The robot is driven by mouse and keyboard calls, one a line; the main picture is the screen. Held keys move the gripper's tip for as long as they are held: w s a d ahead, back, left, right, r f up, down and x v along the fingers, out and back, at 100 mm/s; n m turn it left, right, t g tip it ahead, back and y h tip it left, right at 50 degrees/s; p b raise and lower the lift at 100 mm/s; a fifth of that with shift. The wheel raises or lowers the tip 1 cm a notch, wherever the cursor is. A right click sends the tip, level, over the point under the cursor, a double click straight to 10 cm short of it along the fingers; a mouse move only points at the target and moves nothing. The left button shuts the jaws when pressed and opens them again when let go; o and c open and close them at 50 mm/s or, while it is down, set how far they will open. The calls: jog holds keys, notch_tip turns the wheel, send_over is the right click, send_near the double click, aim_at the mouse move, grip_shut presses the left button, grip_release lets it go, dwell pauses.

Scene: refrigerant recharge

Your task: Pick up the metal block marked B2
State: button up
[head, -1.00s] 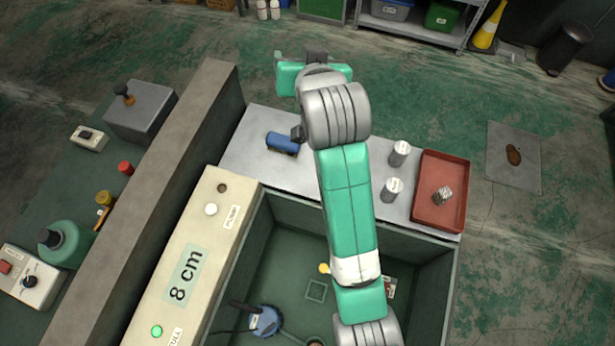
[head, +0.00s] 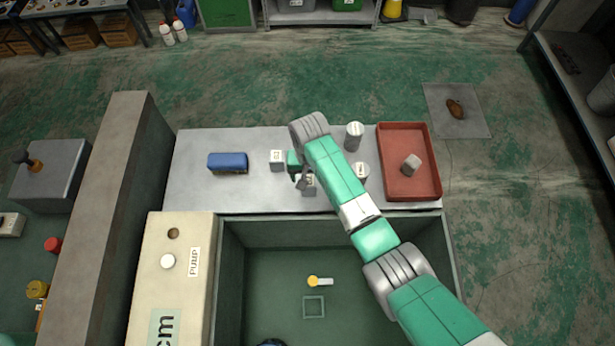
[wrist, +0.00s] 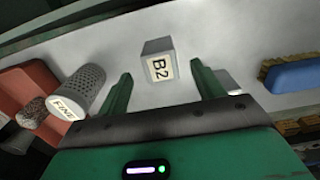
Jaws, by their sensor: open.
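The metal block marked B2 (wrist: 158,64) is small and grey with a white label, and stands on the grey bench top. In the wrist view it shows between and just beyond my two green fingers. My gripper (wrist: 160,79) is open and empty, with the fingers apart on either side of the block's line. In the head view my gripper (head: 299,173) is low over the bench beside a small labelled block (head: 309,187), which appears to be B2 and is partly covered by the gripper. Contact cannot be told.
Another labelled block (head: 277,160) stands to the left, with a blue brush (head: 228,163) farther left. Two grey cylinders (head: 354,136) (head: 361,173) stand to the right, one marked FINE. A red tray (head: 433,190) holds a small metal piece (head: 411,164). An open tank (head: 330,236) lies in front.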

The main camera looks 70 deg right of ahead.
aim_at(309, 185)
notch_tip(309, 185, down, 5)
jog(key=shift+d+r+b, duration=0.1)
jog(key=shift+r+b, duration=0.1)
jog(key=shift+b, duration=0.3)
jog(key=shift+w, duration=0.1)
jog(key=c, duration=1.4)
jog(key=shift+r, duration=0.1)
grip_shut()
